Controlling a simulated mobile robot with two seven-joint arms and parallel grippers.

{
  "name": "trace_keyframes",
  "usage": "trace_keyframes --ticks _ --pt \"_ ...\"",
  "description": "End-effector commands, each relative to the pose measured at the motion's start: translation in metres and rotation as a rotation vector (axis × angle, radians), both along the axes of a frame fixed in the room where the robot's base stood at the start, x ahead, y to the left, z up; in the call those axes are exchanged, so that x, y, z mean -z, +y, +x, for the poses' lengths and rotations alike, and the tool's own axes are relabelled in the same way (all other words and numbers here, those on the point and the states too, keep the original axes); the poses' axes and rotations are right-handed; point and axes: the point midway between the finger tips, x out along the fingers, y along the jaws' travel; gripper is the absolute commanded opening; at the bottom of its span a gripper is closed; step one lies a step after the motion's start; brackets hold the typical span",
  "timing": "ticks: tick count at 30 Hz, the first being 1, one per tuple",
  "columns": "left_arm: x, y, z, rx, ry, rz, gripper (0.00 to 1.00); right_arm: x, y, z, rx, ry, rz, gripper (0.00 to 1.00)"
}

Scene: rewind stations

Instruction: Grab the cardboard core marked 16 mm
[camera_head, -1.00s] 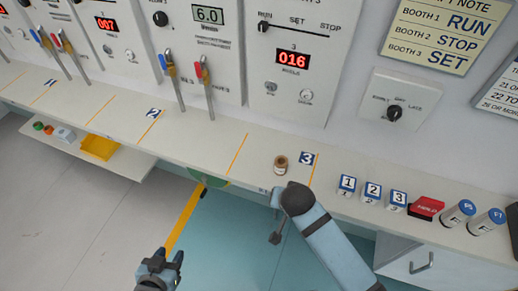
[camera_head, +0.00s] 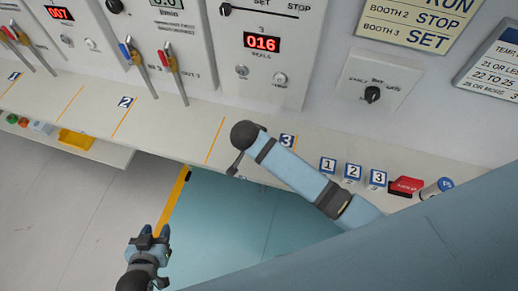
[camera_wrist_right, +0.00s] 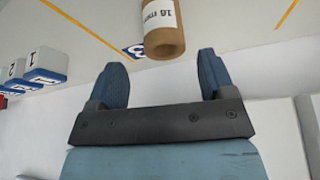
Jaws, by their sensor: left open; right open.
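The cardboard core (camera_wrist_right: 166,42) is a short brown tube with a white label reading 16 mm, upside down in the right wrist view. It stands on the bench near the blue 3 marker (camera_wrist_right: 134,50). My right gripper (camera_wrist_right: 164,75) is open and empty, with the core just beyond and between its two blue fingertips, not gripped. In the head view my right arm hides the core. My left gripper (camera_head: 156,236) is open and empty, low over the floor in front of the bench.
Blocks marked 1 (camera_head: 327,165), 2 (camera_head: 352,171) and 3 (camera_head: 377,178) stand on the bench (camera_head: 185,130), beside a red box (camera_head: 405,186) and a blue-capped cylinder (camera_head: 443,185). The station panel (camera_head: 262,75) rises behind. A yellow tray (camera_head: 76,139) sits on a lower shelf.

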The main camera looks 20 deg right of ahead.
Motion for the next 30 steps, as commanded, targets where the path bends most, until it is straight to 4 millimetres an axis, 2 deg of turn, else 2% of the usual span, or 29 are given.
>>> trace_keyframes --ticks 5,14,23,30 --pt "-0.003 -0.001 0.0 -0.001 -0.001 -0.002 0.43 0.01 -0.002 0.004 -0.001 0.001 -0.001 0.76" --pt "-0.011 0.0 0.001 -0.004 -0.005 -0.001 0.43 0.049 -0.01 0.017 -0.002 0.001 -0.001 0.76" --pt "-0.011 0.0 0.001 -0.006 -0.004 -0.002 0.43 0.054 -0.011 0.018 0.0 0.0 0.001 0.76" --pt "-0.011 0.0 0.001 -0.006 -0.004 -0.002 0.43 0.054 -0.011 0.018 -0.001 0.0 0.001 0.23"
